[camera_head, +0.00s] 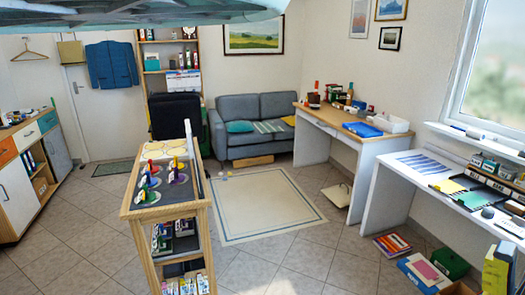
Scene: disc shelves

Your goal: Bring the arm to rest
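My gripper is not in view, so I cannot see its fingers or whether it holds anything. A pale grey-blue shape runs along the top left edge, very close to the camera. I cannot tell whether it is part of my arm. A narrow wooden shelf unit (204,203) stands in front of me, left of the middle. Its dark top tray holds several coloured discs with upright pieces on them, among them a purple disc (179,178). Pale yellow round pads (154,154) lie at its far end. Small boxes stand on its lower shelves.
A cabinet (15,195) stands at the left wall. A grey sofa (235,119) is at the back. A wooden desk (345,126) and a white table (385,200) line the right side. Boxes and books (392,244) lie on the floor there. The pale rug (262,205) is clear.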

